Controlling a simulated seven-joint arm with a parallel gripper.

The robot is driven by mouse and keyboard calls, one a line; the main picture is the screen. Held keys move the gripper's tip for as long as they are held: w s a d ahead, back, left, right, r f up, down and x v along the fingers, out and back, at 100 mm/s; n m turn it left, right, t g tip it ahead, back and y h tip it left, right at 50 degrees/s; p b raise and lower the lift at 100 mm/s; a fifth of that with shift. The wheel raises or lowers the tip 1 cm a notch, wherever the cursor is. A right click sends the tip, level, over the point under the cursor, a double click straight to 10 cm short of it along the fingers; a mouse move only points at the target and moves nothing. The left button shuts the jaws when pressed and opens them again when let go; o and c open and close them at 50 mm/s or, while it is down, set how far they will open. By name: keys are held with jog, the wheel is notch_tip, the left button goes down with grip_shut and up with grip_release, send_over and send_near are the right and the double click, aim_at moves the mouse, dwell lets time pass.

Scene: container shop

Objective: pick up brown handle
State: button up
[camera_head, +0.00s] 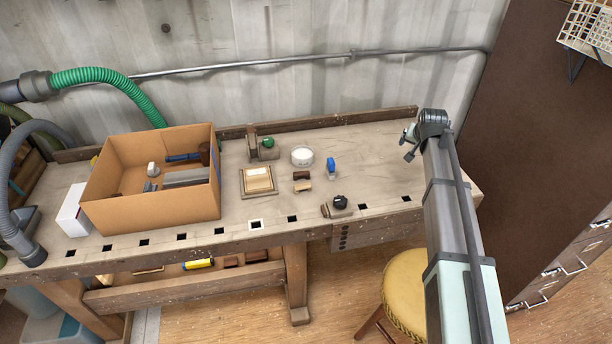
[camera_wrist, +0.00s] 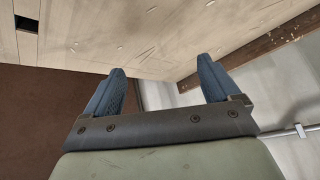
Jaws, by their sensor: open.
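A small dark brown piece (camera_head: 301,175), which looks like the brown handle, lies on the workbench (camera_head: 385,165) right of the middle. A lighter tan piece (camera_head: 303,187) lies just in front of it. My gripper (camera_head: 407,143) is over the right end of the bench, well to the right of both pieces. In the wrist view, its two blue-grey fingers (camera_wrist: 161,66) are spread apart with nothing between them. Neither piece shows in the wrist view.
A cardboard box (camera_head: 150,208) with tools stands on the left. A wooden block (camera_head: 258,195), a white round container (camera_head: 302,150), a blue item (camera_head: 331,167) and a black knob (camera_head: 340,202) are close to the pieces. The bench's right end is clear. A back rail (camera_head: 335,118) edges the bench.

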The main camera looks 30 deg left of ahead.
jog(key=s+a+r+n+g, duration=0.2)
jog(key=s+a+n, duration=0.1)
jog(key=s+a, duration=1.05)
jog(key=n+g, duration=0.1)
jog(key=n, duration=0.3)
send_near(301, 173)
jog(key=shift+y, duration=0.4)
jog(key=x, duration=0.9)
jog(key=shift+w+d, duration=0.1)
jog(key=shift+d, duration=0.25)
jog(key=shift+c, duration=0.3)
jog(key=c, duration=1.1)
